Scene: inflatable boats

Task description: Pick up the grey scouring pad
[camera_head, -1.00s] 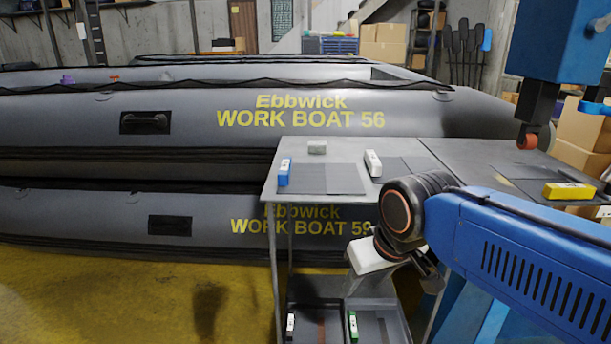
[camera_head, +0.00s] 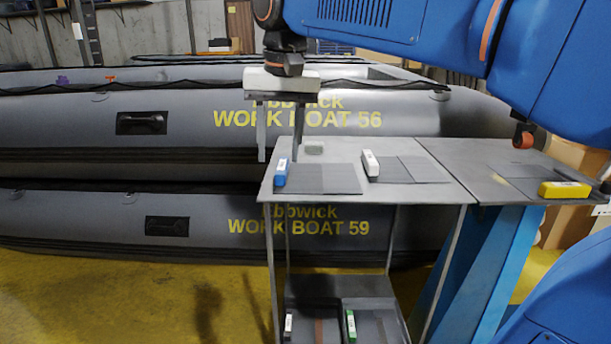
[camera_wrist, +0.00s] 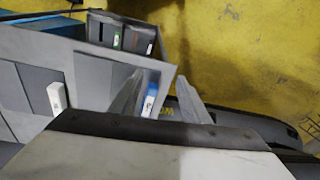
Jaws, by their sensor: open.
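The grey scouring pad (camera_head: 314,148) appears as a small light grey block near the back edge of the grey table (camera_head: 420,205). My gripper (camera_head: 280,155) is open and empty, pointing down, with its two fingers just left of the pad in the head view. Its right finger stands close to the pad, but I cannot tell its distance in depth. In the wrist view, the open fingers (camera_wrist: 158,92) show with a blue block (camera_wrist: 150,101) beyond and between them. I cannot make out the pad there; the gripper body may hide it.
The blue-and-white block (camera_head: 281,172), a white block (camera_head: 370,163) and a yellow block (camera_head: 564,190) rest on the table. Trays on a lower shelf hold a green block (camera_head: 351,326) and a white-and-dark block (camera_head: 288,327). Stacked grey boats (camera_head: 70,120) stand behind.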

